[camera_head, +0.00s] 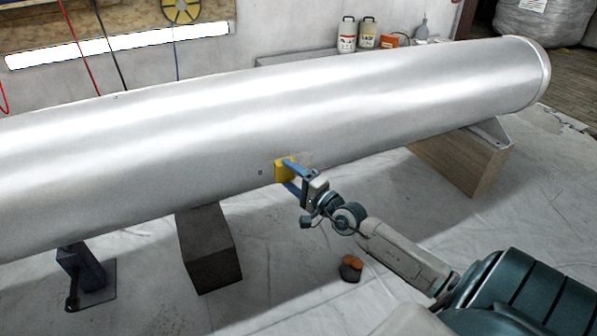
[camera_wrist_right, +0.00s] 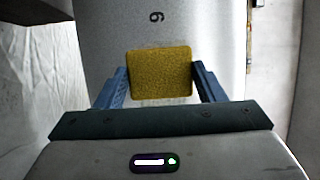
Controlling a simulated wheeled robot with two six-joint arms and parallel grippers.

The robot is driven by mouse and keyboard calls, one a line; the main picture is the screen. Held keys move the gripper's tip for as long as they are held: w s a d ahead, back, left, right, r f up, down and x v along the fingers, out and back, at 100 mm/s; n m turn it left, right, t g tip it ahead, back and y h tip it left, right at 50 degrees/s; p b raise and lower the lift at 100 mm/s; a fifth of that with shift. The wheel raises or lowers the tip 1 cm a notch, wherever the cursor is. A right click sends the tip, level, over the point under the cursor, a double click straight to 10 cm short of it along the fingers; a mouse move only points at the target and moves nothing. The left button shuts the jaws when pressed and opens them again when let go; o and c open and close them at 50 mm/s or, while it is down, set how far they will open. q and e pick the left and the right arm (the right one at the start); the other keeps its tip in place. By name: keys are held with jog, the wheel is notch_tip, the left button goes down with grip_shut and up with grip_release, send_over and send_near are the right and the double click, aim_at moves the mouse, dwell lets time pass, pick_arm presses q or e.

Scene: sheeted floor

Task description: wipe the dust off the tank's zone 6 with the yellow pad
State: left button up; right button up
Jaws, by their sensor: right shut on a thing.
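The long silver tank (camera_head: 400,100) lies across the head view. My right gripper (camera_head: 287,174) is shut on the yellow pad (camera_head: 279,172) at the tank's lower front side. In the right wrist view the yellow pad (camera_wrist_right: 160,73) sits between the two blue fingers, in front of the tank surface (camera_wrist_right: 105,30). A "6" mark (camera_wrist_right: 157,17) shows just beyond the pad; it is a tiny dark mark (camera_head: 261,172) left of the pad in the head view. A faint dull patch (camera_head: 304,158) shows right of the pad. I cannot tell whether the pad touches the tank. My left gripper is out of view.
A dark block (camera_head: 209,250) and a wooden block (camera_head: 462,160) stand under the tank. A dark metal stand (camera_head: 85,272) is at the left. A small dark and orange object (camera_head: 350,268) lies on the floor below my right arm. Bottles (camera_head: 357,33) stand behind the tank.

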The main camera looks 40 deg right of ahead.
jog(key=shift+w+a+r+p, duration=0.1)
jog(key=shift+w+a+p, duration=0.2)
jog(key=shift+a, duration=0.65)
jog(key=shift+w+a+r+p, duration=0.1)
jog(key=shift+w+a+p, duration=0.15)
jog(key=shift+a, duration=0.7)
jog(key=shift+s+a+f, duration=0.2)
jog(key=shift+s+a, duration=0.05)
jog(key=shift+s, duration=0.25)
jog(key=s, duration=0.1)
jog(key=s+p, duration=0.1)
jog(key=s, duration=0.1)
jog(key=s+a, duration=0.1)
jog(key=shift+s+f, duration=0.35)
jog(key=shift+s, duration=0.1)
jog(key=s, duration=0.2)
jog(key=shift+s+a+f+p, duration=0.25)
jog(key=shift+s+a+p, duration=0.1)
jog(key=shift+r, duration=0.1)
